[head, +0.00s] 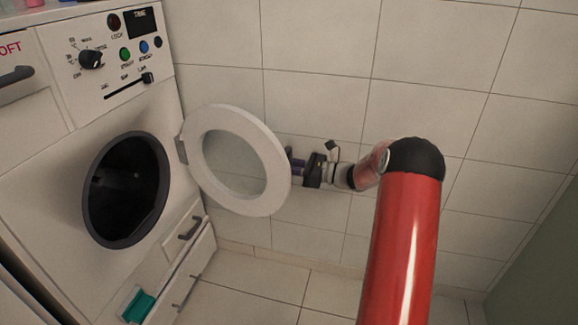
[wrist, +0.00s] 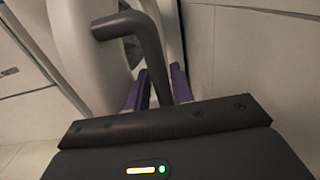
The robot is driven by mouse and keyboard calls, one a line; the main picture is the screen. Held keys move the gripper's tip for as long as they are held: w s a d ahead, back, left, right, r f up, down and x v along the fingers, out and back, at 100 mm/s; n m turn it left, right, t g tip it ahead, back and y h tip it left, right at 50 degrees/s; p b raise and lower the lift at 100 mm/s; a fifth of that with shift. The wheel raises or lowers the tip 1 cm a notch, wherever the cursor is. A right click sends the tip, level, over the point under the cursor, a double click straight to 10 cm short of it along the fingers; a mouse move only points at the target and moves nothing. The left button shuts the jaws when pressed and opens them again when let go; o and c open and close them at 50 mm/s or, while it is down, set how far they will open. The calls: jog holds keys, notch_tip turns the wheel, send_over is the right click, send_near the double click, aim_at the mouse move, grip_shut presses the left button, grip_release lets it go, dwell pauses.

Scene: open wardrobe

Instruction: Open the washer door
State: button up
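The washer door (head: 270,165), a white ring with a clear window, stands swung wide open to the right of the dark round drum opening (head: 125,190). My gripper (head: 296,166) is at the door's outer right edge, partly hidden behind the ring. In the wrist view, the dark grey bent door handle (wrist: 148,42) runs down in front of the purple fingertips (wrist: 158,88). The fingers are apart, with the handle's lower end in line with the space between them. I cannot tell whether they press on it.
The washer's control panel (head: 118,50) has a knob, coloured buttons and a slider. Drawers with dark handles (head: 190,228) are below right of the opening, beside a teal item (head: 138,306). A tiled wall (head: 320,100) stands close behind the door and my gripper. The floor (head: 250,290) in front is clear.

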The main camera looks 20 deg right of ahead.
jog(key=shift+d, duration=0.1)
jog(key=v, duration=0.7)
jog(key=shift+s+d+b, duration=0.2)
jog(key=shift+s+b, duration=0.05)
jog(key=shift+b, duration=0.1)
